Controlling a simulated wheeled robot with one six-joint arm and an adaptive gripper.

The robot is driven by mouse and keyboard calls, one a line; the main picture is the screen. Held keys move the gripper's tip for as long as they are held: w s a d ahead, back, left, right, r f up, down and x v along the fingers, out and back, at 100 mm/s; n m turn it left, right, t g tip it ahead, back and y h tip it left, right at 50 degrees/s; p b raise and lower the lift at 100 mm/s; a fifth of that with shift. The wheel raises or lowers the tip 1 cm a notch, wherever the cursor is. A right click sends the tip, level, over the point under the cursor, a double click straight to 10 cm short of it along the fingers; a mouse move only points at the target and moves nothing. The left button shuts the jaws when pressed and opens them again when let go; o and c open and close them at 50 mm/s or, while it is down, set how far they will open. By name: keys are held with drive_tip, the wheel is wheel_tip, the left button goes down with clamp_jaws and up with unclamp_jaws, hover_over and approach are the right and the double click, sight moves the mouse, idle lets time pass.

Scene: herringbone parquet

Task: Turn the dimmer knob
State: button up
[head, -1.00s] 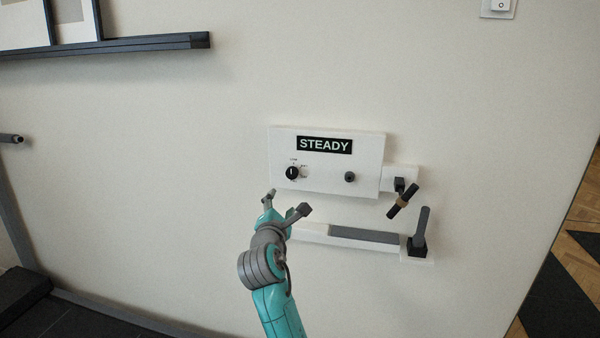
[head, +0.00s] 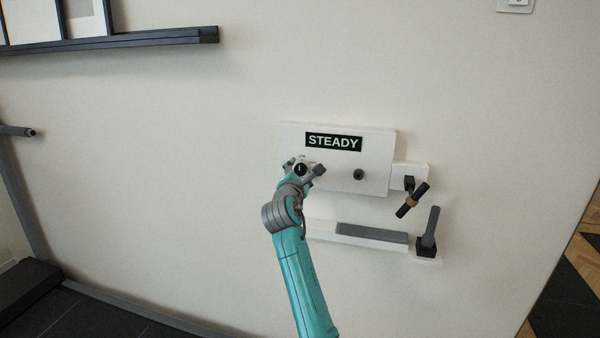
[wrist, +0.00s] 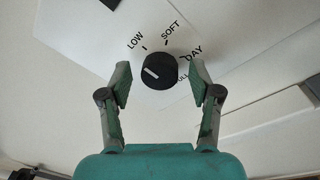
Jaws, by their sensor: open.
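The dimmer knob (wrist: 159,71) is round and black with a white pointer line, on a white panel (head: 378,150) on the wall. In the wrist view the labels LOW, SOFT, DAY and a partly hidden one ring it. The pointer line slants toward the upper left, off to the LOW side. The knob also shows in the head view (head: 300,169). My gripper (wrist: 160,80) is open, with one finger on each side of the knob and visible gaps between. In the head view my gripper (head: 304,167) is in front of the panel's left part.
A STEADY sign (head: 333,142) is on the panel. A small dark knob (head: 359,174) is to the right. Further right are a dark crossbar handle (head: 412,200) and a grey lever (head: 430,228). A grey strip (head: 372,233) runs below. A shelf (head: 120,45) is at upper left.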

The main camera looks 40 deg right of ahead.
drive_tip(key=shift+w+d, duration=0.2)
drive_tip(key=shift+d, duration=0.05)
drive_tip(key=c, duration=1.1)
